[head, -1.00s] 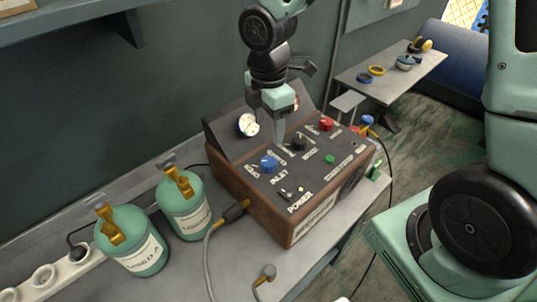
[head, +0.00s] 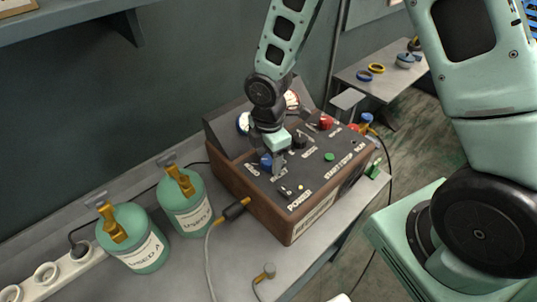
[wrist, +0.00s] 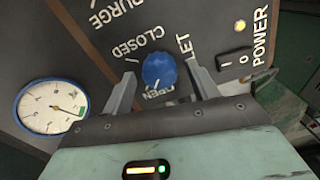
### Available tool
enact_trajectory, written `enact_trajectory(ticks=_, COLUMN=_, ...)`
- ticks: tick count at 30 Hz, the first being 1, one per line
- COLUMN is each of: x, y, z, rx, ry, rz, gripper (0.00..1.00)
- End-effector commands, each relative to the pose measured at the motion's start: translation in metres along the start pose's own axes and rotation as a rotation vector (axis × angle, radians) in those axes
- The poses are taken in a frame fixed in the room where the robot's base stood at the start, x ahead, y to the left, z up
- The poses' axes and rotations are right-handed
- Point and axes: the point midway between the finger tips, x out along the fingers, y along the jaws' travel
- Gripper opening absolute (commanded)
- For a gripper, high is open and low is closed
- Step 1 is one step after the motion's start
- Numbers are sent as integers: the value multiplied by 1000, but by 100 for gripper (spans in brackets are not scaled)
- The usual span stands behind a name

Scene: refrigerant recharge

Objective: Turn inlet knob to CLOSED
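The blue inlet knob (wrist: 159,69) sits on the dark panel of the recharge machine (head: 318,222), between the printed words CLOSED and OPEN. In the head view the knob (head: 265,161) shows partly beside my gripper (head: 275,168). In the wrist view the fingers of my gripper (wrist: 161,76) stand open on either side of the knob, with a small gap at each side. A faint pale mark near the knob's lower edge lies toward OPEN. INLET is partly hidden by a finger.
A power switch (wrist: 235,62) and lit yellow lamp (wrist: 240,26) are near the right finger. A blue-rimmed gauge (wrist: 53,106) is at the left. A black knob (head: 300,138) and red knob (head: 326,122) share the panel. Two green tanks (head: 187,203) stand left of the machine.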

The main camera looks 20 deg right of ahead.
Motion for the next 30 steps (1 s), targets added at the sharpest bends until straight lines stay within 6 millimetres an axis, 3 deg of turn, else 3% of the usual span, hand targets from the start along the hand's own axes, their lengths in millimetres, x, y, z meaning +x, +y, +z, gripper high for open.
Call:
enact_trajectory(ticks=1, x=0, y=0, z=0, rx=0, ry=0, rz=0, gripper=48)
enact_trajectory(ticks=5, x=0, y=0, z=0, rx=0, ry=0, rz=0, gripper=14)
enact_trajectory(ticks=17, x=0, y=0, z=0, rx=54, ry=0, rz=0, gripper=15)
enact_trajectory(ticks=30, x=1, y=1, z=0, rx=394, ry=-1, rz=1, gripper=15)
